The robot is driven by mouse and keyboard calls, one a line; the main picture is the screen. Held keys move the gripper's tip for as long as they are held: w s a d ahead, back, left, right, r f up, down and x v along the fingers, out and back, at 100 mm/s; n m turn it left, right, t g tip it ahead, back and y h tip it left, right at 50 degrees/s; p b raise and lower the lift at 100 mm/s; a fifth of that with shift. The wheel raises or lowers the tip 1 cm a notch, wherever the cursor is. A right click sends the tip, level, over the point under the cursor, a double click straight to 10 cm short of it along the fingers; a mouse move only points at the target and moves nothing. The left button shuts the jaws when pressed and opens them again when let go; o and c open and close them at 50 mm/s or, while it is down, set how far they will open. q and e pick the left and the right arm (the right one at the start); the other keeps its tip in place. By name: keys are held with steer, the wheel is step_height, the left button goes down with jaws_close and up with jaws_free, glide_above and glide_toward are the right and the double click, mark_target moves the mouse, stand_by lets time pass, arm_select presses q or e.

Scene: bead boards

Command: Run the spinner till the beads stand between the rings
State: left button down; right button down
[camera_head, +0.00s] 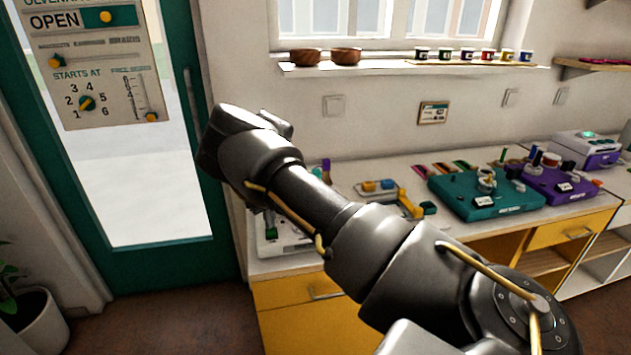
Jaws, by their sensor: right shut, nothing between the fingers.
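My right arm reaches from the lower right up to the left across the view. My right gripper (240,133) is at its far end, in front of the wall beside the door, shut and empty. It is well to the left of the devices on the counter and apart from them. A teal box (462,202) on the counter carries a small pale round part (487,180) on top, perhaps the spinner. A purple box (560,191) with an upright post stands to its right. Beads and rings are too small to tell. My left gripper is out of view.
The counter (350,172) runs along the wall, with yellow drawers (300,292) below. A white device (275,240) stands partly behind my arm. A tray with yellow and blue pieces (381,186) lies left of the teal box. A teal-framed door (215,215) is at left.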

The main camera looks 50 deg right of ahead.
steer(key=shift+r+p, duration=2)
steer(key=shift+r, duration=0.55)
steer(key=shift+s+f, duration=0.1)
